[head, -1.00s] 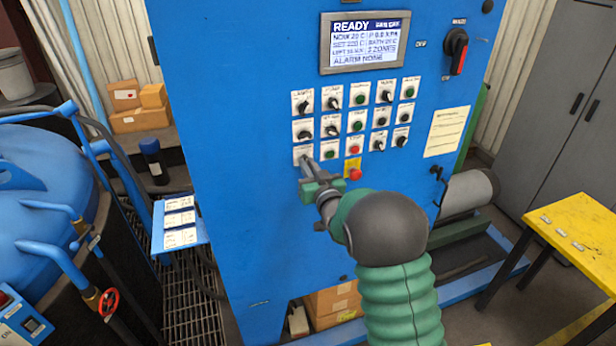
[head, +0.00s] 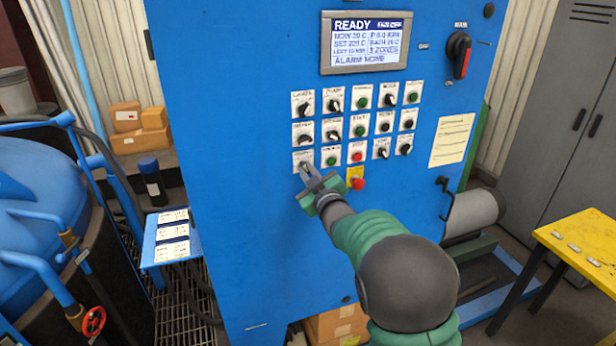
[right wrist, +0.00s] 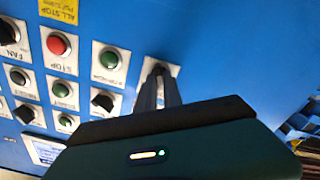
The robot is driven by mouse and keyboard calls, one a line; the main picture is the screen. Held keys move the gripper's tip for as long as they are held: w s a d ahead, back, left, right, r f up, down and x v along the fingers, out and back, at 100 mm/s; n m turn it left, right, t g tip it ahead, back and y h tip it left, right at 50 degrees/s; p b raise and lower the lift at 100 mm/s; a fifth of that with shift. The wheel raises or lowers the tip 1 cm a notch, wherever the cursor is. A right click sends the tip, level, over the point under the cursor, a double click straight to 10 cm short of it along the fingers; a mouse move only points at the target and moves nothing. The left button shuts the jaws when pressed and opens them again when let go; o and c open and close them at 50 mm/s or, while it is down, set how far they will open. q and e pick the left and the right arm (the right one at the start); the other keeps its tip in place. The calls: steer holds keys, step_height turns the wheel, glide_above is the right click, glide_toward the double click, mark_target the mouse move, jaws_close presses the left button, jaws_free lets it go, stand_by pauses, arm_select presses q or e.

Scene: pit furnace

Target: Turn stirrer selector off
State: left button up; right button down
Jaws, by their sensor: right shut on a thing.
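My right gripper (head: 306,170) is shut on a small dark selector knob in the lower left corner of the blue cabinet's control panel. In the right wrist view its two fingers (right wrist: 160,80) close around the knob (right wrist: 159,68), on a white plate. The fingers hide most of the knob, so its pointer direction cannot be told. Its label cannot be read, so I cannot confirm that it is the stirrer selector. A green button (head: 331,161) sits just right of it, then a red stop button (head: 356,157). My left gripper is not in view.
Rows of knobs and buttons lie above the gripper. A red emergency button (head: 358,184) on a yellow plate is close right of it. A display (head: 365,42) reads READY. A yellow table (head: 580,235) stands right; a blue vessel (head: 40,200) stands left.

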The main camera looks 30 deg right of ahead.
steer(key=shift+f, duration=0.1)
steer(key=c, duration=1.5)
jaws_free()
steer(key=b+v, duration=0.3)
steer(key=v, duration=1.3)
steer(key=shift+s+b, duration=0.3)
steer(key=shift+s, duration=0.05)
